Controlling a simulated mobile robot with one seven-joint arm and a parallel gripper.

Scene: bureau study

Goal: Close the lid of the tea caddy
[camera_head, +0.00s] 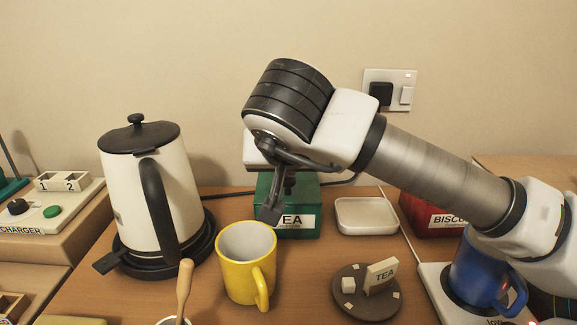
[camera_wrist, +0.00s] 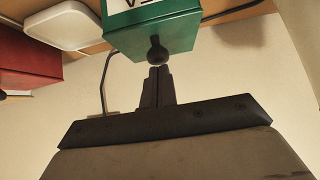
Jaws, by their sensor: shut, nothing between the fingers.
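The tea caddy (camera_head: 298,226) is a green box with a white TEA label, standing at the back of the desk behind the yellow mug. In the wrist view the caddy (camera_wrist: 180,35) shows upside down at the top, with a dark round knob (camera_wrist: 157,50) on its top side. My gripper (camera_wrist: 158,72) is shut and empty. Its fingertips are right at the knob; I cannot tell whether they touch it. In the head view my arm and hand cover much of the caddy's top, so the lid's exact position is hard to tell.
A yellow mug (camera_head: 236,278) stands in front of the caddy, and a kettle (camera_head: 130,200) is at left. A white dish (camera_head: 366,216) and a red biscuit box (camera_head: 424,222) are to the right. A round dark coaster (camera_head: 352,303) and a blue mug (camera_head: 475,265) are nearer the front.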

